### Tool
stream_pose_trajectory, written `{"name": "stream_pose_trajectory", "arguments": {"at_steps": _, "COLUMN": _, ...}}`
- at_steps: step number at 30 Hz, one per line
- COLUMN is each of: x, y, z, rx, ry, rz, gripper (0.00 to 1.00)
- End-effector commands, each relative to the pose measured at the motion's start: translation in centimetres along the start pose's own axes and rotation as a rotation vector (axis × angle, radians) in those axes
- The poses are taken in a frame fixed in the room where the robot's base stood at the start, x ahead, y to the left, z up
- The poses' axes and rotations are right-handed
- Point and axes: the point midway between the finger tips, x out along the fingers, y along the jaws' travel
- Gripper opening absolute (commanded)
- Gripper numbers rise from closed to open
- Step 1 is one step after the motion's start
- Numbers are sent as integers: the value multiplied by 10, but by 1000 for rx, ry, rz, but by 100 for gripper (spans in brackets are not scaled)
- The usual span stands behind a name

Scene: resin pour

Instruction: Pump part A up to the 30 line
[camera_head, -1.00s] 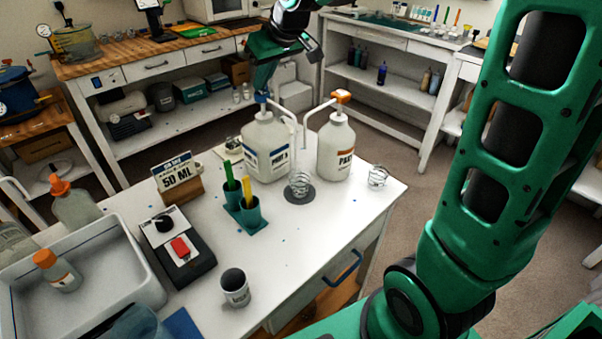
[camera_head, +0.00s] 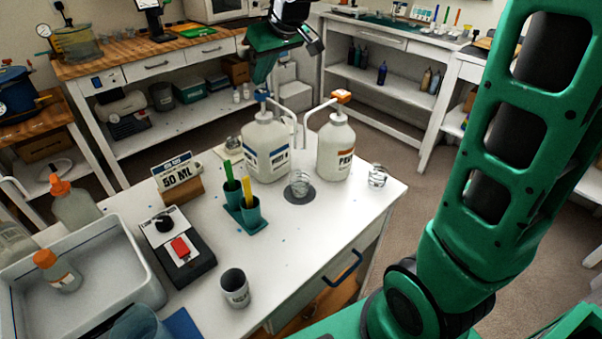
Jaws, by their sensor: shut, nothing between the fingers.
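A white jug (camera_head: 265,145) with a blue label and blue pump head (camera_head: 262,96) stands near the table's back edge. A second white jug (camera_head: 336,150) has an orange label and orange pump head (camera_head: 341,96). The letters after "PART" are too small to read surely. Both spouts reach toward a clear graduated cup (camera_head: 300,184) on a dark round disc (camera_head: 311,196). I cannot read the cup's lines or its liquid level. My gripper (camera_head: 262,80) is shut and empty, pointing down just above the blue pump head.
A second clear cup (camera_head: 378,176) stands near the right edge. The front right tabletop is clear.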

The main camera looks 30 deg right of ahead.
Motion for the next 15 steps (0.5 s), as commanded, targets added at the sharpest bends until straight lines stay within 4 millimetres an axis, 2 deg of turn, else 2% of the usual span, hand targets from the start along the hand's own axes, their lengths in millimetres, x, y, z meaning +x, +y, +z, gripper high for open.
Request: {"name": "stream_pose_trajectory", "arguments": {"at_steps": 15, "x": -41, "y": 0, "z": -28, "rx": -1, "ry": 2, "rz": 0, "gripper": 0}}
